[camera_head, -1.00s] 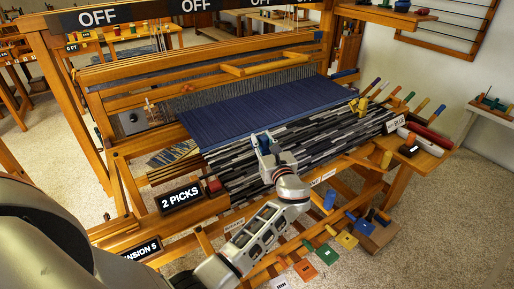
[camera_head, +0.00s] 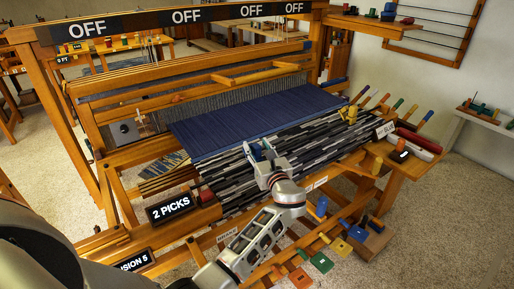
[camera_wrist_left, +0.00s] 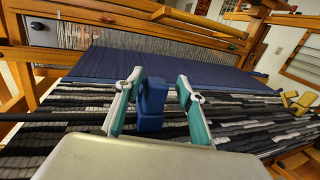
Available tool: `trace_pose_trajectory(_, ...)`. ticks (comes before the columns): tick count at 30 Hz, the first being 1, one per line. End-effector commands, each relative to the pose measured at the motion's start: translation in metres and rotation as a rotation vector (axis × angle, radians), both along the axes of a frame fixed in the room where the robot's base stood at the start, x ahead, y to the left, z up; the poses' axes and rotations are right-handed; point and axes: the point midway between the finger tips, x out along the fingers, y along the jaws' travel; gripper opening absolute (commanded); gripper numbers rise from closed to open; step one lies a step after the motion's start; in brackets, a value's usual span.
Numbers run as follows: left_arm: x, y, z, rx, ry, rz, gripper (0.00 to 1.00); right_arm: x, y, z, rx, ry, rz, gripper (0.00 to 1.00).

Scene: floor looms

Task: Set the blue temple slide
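The blue temple slide (camera_wrist_left: 152,101) is a small upright blue block over the black, grey and white striped cloth (camera_wrist_left: 65,102). A thin dark rod (camera_wrist_left: 60,117) runs across the cloth at its level. My left gripper (camera_head: 262,152) is over the striped cloth, just in front of the plain blue cloth (camera_head: 255,118). In the left wrist view its teal-padded fingers (camera_wrist_left: 160,104) are apart, one on each side of the slide. A gap shows on the right side; contact on the left cannot be told. In the head view the slide is hard to separate from the fingers. My right gripper is not in view.
The loom's wooden beam with OFF signs (camera_head: 187,16) stands behind. A yellow piece (camera_head: 352,114) sits at the cloth's right edge. The right shelf (camera_head: 412,165) holds coloured handles and rolls. Coloured tags (camera_head: 320,262) hang below the front.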

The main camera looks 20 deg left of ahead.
Motion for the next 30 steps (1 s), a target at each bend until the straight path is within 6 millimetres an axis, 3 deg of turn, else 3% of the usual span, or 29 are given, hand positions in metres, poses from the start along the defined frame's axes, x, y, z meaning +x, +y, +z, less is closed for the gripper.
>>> trace_pose_trajectory(8, 0.000, -0.001, 0.006, -0.001, -0.001, -0.001, 0.37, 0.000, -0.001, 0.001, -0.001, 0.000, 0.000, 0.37)
trace_pose_trajectory(21, 0.000, -0.001, 0.079, -0.001, -0.004, -0.001, 0.37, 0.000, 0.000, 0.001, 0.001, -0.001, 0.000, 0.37)
trace_pose_trajectory(30, 0.000, 0.000, 0.100, 0.000, 0.000, 0.000, 0.37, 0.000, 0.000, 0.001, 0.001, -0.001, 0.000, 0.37)
